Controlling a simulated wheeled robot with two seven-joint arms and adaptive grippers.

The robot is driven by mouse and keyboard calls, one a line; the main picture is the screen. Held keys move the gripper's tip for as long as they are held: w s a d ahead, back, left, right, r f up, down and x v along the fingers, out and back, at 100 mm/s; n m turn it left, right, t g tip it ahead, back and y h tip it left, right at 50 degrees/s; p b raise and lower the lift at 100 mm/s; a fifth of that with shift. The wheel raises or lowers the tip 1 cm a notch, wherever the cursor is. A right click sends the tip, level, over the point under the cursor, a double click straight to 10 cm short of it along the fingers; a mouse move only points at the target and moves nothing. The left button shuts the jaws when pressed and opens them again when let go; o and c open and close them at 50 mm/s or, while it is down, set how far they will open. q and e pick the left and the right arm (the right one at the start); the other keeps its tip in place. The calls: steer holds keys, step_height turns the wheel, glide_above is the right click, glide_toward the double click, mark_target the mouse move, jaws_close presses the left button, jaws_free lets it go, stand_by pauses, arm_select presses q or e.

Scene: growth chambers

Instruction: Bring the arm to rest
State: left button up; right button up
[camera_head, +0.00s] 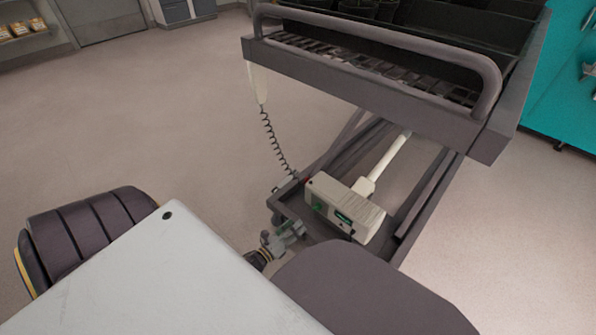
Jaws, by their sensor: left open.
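My left gripper (293,231) shows small near the lower middle of the head view, beyond the edge of my pale body panel. Its grey-green fingers are open and I see nothing held between them. It is beside the white control box at the cart's base in the picture; I cannot tell whether they touch. Much of the left arm behind the gripper is hidden by my own body. My right gripper is not in view.
A grey lift cart (381,82) with a curved handle (492,72) and dark trays stands ahead. Its white control box (345,207) sits low on the frame, and a coiled cable (270,139) hangs at its left. A teal cabinet (566,85) stands right. Floor at left is clear.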

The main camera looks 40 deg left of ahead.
arm_select(q)
steer(key=shift+s, duration=0.2)
steer(key=shift+w, duration=0.1)
stand_by(0.5)
steer(key=w+d+r+n+g+y, duration=0.2)
steer(key=w+r+n+g+y, duration=0.35)
steer(key=n, duration=0.95)
steer(key=s+d+r+n+g+h, duration=0.2)
steer(key=s+d+r+n+g, duration=0.2)
steer(key=s, duration=0.4)
steer(key=s+d+r+n+g+h, duration=0.2)
steer(key=s+d+r+n+g, duration=0.3)
steer(key=s+d+r+n, duration=0.2)
step_height(320, 180, up, 2)
steer(key=shift+s+r+p, duration=0.1)
steer(key=shift+s+p, duration=0.3)
steer(key=shift+s, duration=0.6)
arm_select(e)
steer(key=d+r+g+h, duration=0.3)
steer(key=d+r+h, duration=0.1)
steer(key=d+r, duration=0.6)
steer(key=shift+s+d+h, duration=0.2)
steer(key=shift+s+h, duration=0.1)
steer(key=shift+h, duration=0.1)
